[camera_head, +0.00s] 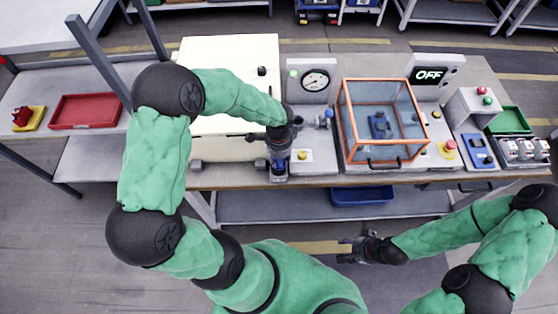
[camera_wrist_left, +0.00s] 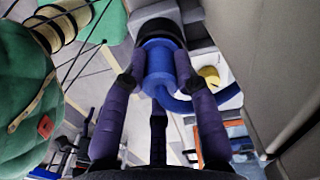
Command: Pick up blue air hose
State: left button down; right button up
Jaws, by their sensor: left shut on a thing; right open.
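The blue air hose (camera_wrist_left: 160,66) shows in the left wrist view as a thick blue cylinder between my left gripper's fingers (camera_wrist_left: 158,85). A blue tube curves from it to the right, near a yellow knob (camera_wrist_left: 209,76). The fingers are shut on the blue cylinder from both sides. In the head view my left gripper (camera_head: 278,165) points down at the workbench's front edge and largely hides the hose. My right gripper (camera_head: 347,250) is open and empty, low in front of the bench and apart from everything on it.
On the workbench stand a pressure gauge panel (camera_head: 315,81), an orange-framed clear box (camera_head: 347,122) and a panel reading OFF (camera_head: 431,74). A blue bin (camera_head: 362,196) sits on the shelf below. A red tray (camera_head: 86,111) lies on the left side table.

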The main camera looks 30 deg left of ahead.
pick_arm(q)
jog(key=shift+r, duration=0.15)
jog(key=shift+r, duration=0.2)
notch_tip(320, 180, up, 3)
jog(key=shift+s+d+r+p, duration=0.1)
jog(key=shift+s+d+p, duration=0.05)
jog(key=shift+p, duration=0.4)
jog(key=s+d+r+p, duration=0.2)
jog(key=s+d+r, duration=0.6)
jog(key=s+r, duration=0.1)
jog(key=shift+s+d, duration=0.3)
jog(key=shift+s, duration=0.45)
